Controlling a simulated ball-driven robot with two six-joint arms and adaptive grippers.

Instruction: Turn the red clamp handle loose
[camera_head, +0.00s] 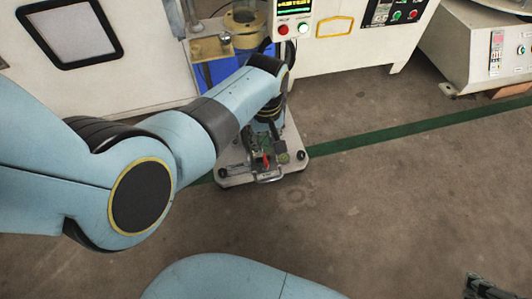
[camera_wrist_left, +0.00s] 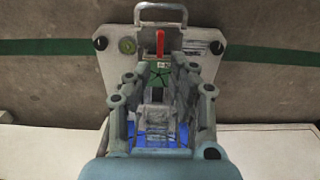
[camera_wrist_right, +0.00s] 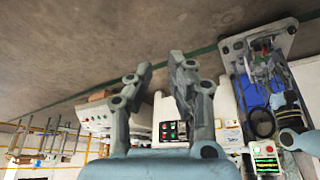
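The red clamp handle (camera_head: 266,161) stands on a small fixture on a pale base plate (camera_head: 235,178). In the left wrist view the red handle (camera_wrist_left: 160,43) lies just beyond the fingertips, roughly centred between them. My left gripper (camera_wrist_left: 160,68) is open and empty, over the fixture; no contact with the handle shows. In the head view my left arm partly hides the fixture. My right gripper (camera_wrist_right: 162,65) is open and empty; in the head view it (camera_head: 488,288) shows at the bottom right corner, far from the fixture.
A metal loop handle (camera_wrist_left: 160,13) is at the plate's edge beyond the red handle. Black knobs (camera_wrist_left: 217,47) sit at the plate's corners. A machine with a control panel (camera_head: 293,20) stands behind, with a blue part (camera_head: 222,70) below. The floor to the right is clear.

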